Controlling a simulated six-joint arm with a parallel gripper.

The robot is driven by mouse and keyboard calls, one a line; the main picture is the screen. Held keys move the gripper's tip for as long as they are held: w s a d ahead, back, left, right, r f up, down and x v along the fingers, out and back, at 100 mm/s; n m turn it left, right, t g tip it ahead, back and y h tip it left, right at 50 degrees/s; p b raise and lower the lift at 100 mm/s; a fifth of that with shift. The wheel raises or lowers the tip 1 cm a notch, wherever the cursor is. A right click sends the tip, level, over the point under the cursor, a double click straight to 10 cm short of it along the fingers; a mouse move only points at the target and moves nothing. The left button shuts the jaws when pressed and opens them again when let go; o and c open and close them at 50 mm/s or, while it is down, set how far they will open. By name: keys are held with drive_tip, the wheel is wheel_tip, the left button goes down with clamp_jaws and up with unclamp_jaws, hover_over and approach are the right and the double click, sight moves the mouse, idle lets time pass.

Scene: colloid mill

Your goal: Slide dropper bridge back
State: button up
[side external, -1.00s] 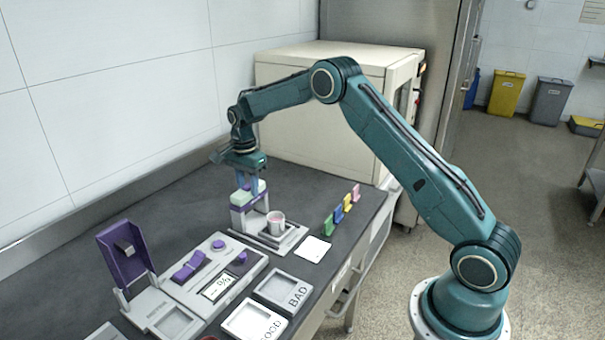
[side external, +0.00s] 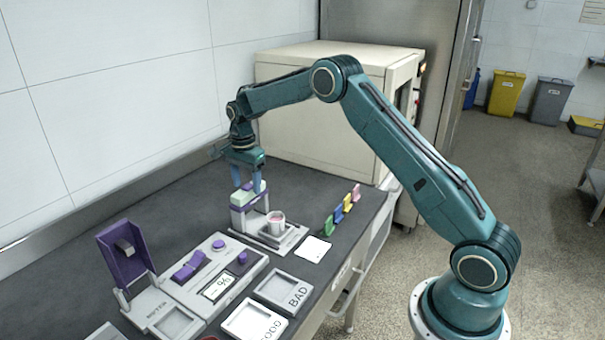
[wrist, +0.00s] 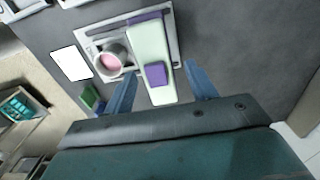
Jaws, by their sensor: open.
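The dropper bridge (side external: 241,220) is a white and purple block with a pale green top, standing on a light grey base with rails (side external: 287,240). In the wrist view its long pale green top (wrist: 146,42) carries a purple block (wrist: 156,74). A cup with pink contents (side external: 277,224) stands on the base beside the bridge; it also shows in the wrist view (wrist: 109,62). My gripper (side external: 248,184) is open over the bridge's rear end. In the wrist view its blue fingers (wrist: 162,75) lie on either side of the bridge, with gaps on both sides.
A grey panel with purple controls (side external: 213,272), an upright purple flap (side external: 122,254) and the GOOD (side external: 243,333) and BAD (side external: 270,301) trays are in front. A large cream cabinet (side external: 310,130) stands behind.

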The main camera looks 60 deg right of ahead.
wheel_tip(320, 180, up, 13)
idle(0.6)
drive_tip(key=s+a+r+n+t, duration=0.1)
drive_tip(key=s+a+r+n, duration=0.4)
drive_tip(key=s, duration=0.4)
drive_tip(key=s+a+r+n+t, duration=0.2)
drive_tip(key=s+a+r+n, duration=0.15)
drive_tip(key=s+r, duration=0.55)
drive_tip(key=s+a+f+n+t, duration=0.1)
drive_tip(key=s+f+n, duration=0.2)
drive_tip(key=s, duration=0.8)
drive_tip(key=s+a+f+n+t, duration=0.1)
drive_tip(key=s+f+n, duration=0.3)
drive_tip(key=s, duration=0.7)
drive_tip(key=shift+a+f+n+t, duration=0.3)
drive_tip(key=shift+a+n, duration=0.2)
drive_tip(key=shift+n, duration=0.75)
